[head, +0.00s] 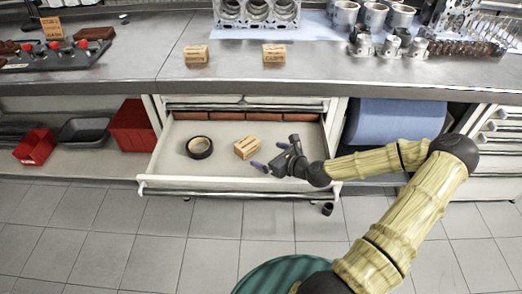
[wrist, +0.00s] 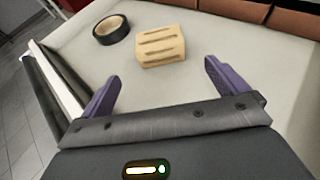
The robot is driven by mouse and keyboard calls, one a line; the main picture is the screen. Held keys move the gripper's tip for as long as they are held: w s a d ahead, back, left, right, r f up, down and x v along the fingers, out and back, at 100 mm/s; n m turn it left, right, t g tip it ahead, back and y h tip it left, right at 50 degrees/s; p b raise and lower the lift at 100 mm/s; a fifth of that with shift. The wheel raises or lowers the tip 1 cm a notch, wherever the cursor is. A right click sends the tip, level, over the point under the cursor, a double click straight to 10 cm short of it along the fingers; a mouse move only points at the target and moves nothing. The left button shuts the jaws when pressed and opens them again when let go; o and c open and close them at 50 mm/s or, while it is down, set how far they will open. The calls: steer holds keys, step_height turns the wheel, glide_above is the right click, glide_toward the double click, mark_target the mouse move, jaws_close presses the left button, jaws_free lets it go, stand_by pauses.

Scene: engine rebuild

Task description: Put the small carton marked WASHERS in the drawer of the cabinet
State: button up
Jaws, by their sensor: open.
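The cabinet drawer (head: 225,180) is pulled open below the bench. A small tan carton (head: 246,147) lies inside it; its dark markings are too blurred to read. In the wrist view the carton (wrist: 161,46) sits just beyond my fingertips, with a gap. My gripper (head: 270,157) is open and empty over the right part of the drawer; its two purple fingers show in the wrist view (wrist: 162,78). Two similar small cartons stand on the bench, a left carton (head: 196,54) and a right carton (head: 274,55); their labels are hard to read.
A dark-rimmed tape roll (head: 199,147) lies left of the carton in the drawer. Brown blocks (head: 240,116) line the drawer's back. Red bins (head: 133,128) are left, a blue roll (head: 395,122) right. Engine parts (head: 257,12) stand at the bench's back.

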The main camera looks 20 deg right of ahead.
steer(key=shift+s+d+r, duration=0.25)
steer(key=shift+s, duration=0.3)
stand_by(1.1)
